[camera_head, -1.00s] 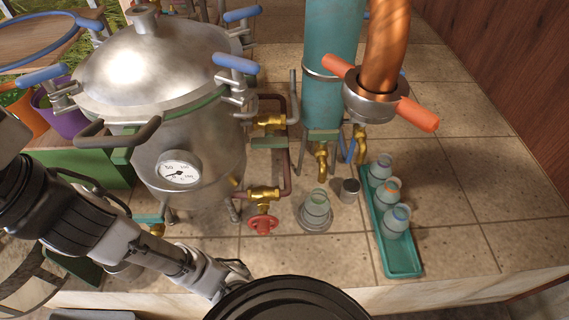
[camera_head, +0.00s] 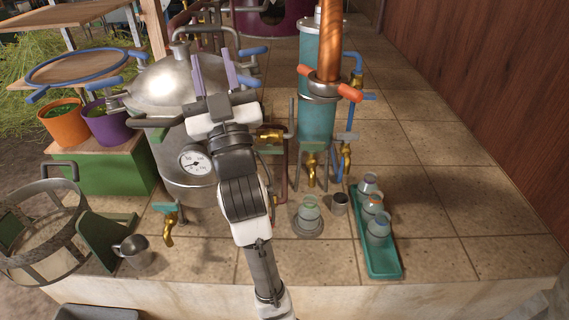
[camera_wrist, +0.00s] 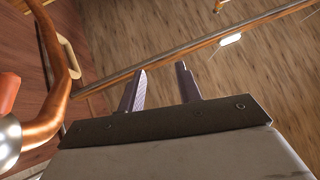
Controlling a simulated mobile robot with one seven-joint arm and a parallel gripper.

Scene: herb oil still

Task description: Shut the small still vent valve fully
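The small still is the silver pot with a domed lid (camera_head: 160,85) and a round gauge (camera_head: 195,161), left of centre in the head view. I cannot tell for sure which fitting is its vent valve. A brass valve (camera_head: 270,135) sits on the red-brown pipe right of the pot. In the wrist view my gripper (camera_wrist: 161,70) also shows open with nothing between the fingers.
A teal column (camera_head: 316,115) with a copper pipe (camera_head: 330,45) and orange handles stands right. A teal tray (camera_head: 381,258) with several jars, a lone jar (camera_head: 309,208) and a metal cup (camera_head: 135,251) stand on the tiles. Clear tiles lie at right.

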